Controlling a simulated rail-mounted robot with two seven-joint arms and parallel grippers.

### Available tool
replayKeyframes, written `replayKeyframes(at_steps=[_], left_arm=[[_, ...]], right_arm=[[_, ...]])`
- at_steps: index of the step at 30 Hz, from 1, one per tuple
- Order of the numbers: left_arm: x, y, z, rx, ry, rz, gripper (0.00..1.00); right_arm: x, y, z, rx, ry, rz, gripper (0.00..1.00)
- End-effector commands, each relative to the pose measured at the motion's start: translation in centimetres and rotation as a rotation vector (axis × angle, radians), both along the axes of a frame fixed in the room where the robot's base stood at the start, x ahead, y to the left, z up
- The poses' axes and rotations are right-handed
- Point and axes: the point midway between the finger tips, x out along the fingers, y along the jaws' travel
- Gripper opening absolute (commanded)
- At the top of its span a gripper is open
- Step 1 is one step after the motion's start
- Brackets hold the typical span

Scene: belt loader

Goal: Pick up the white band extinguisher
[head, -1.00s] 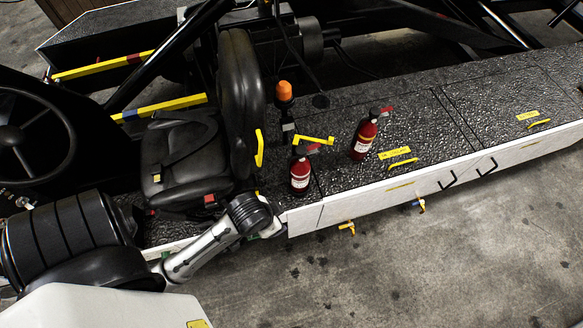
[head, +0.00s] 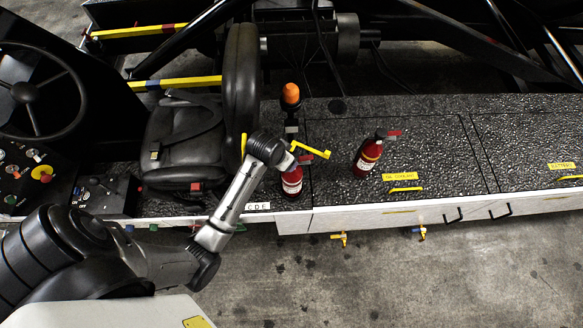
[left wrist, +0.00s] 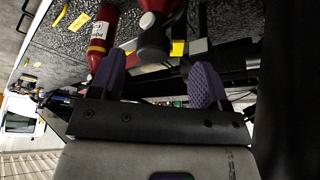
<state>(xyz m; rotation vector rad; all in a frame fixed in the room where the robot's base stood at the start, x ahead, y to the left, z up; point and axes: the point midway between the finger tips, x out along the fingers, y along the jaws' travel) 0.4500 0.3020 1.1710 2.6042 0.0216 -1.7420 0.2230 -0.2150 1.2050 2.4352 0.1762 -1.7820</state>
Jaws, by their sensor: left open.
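Two red extinguishers stand on the black textured deck. The left extinguisher (head: 291,183) shows a pale label; its top is partly hidden by my left arm. The right extinguisher (head: 368,154) has a yellowish band and stands apart from my arm. In the left wrist view, my left gripper (left wrist: 160,66) is open, with purple finger pads apart. The black and pale head of the nearer extinguisher (left wrist: 153,38) shows just beyond the gap between the fingers. The extinguisher with a yellow band and white label (left wrist: 101,38) shows left of it. In the head view my fingers are hidden.
An orange beacon (head: 291,94) on a post stands behind the left extinguisher, near a yellow handle (head: 312,150). A black seat (head: 188,135) is to the left. The deck to the right is open, with low yellow handles (head: 406,189).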

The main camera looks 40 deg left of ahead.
Motion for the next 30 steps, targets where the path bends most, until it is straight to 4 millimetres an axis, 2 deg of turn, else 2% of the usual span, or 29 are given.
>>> replayKeyframes(at_steps=[4,13,24,30], left_arm=[[0.7,0.0,-1.7,-0.002,0.002,0.0,0.7],[1.3,-0.1,-2.9,-0.002,0.0,0.0,0.7],[3.0,-0.5,-6.5,0.0,0.0,0.001,0.7],[3.2,-0.5,-7.3,0.0,0.0,0.001,0.7]], right_arm=[[0.0,0.0,0.2,0.0,-0.001,-0.001,0.43],[0.2,-0.1,0.6,-0.003,-0.004,0.001,0.43],[0.2,-0.4,1.7,-0.013,-0.006,0.006,0.43],[0.2,-0.4,1.8,-0.011,-0.006,0.005,0.43]])
